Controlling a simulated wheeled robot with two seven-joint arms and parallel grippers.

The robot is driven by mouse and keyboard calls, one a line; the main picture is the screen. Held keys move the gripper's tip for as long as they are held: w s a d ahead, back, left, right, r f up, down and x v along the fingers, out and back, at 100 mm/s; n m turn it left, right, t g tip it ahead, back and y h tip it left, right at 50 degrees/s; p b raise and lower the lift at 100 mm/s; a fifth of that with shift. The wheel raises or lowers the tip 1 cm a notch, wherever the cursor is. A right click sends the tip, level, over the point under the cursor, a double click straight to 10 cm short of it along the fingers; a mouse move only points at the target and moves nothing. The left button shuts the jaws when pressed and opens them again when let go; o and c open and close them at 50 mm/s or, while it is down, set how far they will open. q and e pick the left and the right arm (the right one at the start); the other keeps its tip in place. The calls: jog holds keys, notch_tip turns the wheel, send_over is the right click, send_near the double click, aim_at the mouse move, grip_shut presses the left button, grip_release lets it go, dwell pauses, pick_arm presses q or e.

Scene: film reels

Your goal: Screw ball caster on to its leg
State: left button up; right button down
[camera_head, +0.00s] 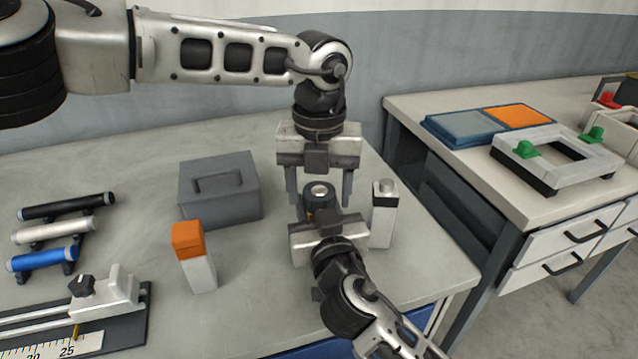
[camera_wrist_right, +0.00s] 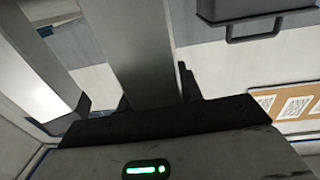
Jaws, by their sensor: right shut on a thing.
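The ball caster (camera_head: 320,192), a dark round housing with a silver top, sits between my two grippers near the table's right side. My left gripper (camera_head: 319,188) comes down from above. Its two fingers stand apart on either side of the caster, with gaps visible. My right gripper (camera_head: 324,216) reaches in from the front, just below the caster, and is shut. In the right wrist view, a grey post (camera_wrist_right: 140,50) that looks like the leg stands between its jaws (camera_wrist_right: 130,100). The join between caster and leg is hidden in the head view.
A pale block with a silver cap (camera_head: 383,215) stands close right of my right gripper. An orange-topped block (camera_head: 194,258) and a grey toolbox (camera_head: 220,188) stand left. Several tubes lie far left, with a ruler fixture (camera_head: 75,310) in front. Another bench (camera_head: 500,190) is at right.

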pick_arm(q)
jog(key=c, duration=0.9)
jog(key=m, duration=0.3)
jog(key=o, duration=1.1)
jog(key=shift+r, duration=0.1)
jog(key=shift+r, duration=2.2)
jog(key=o, duration=0.5)
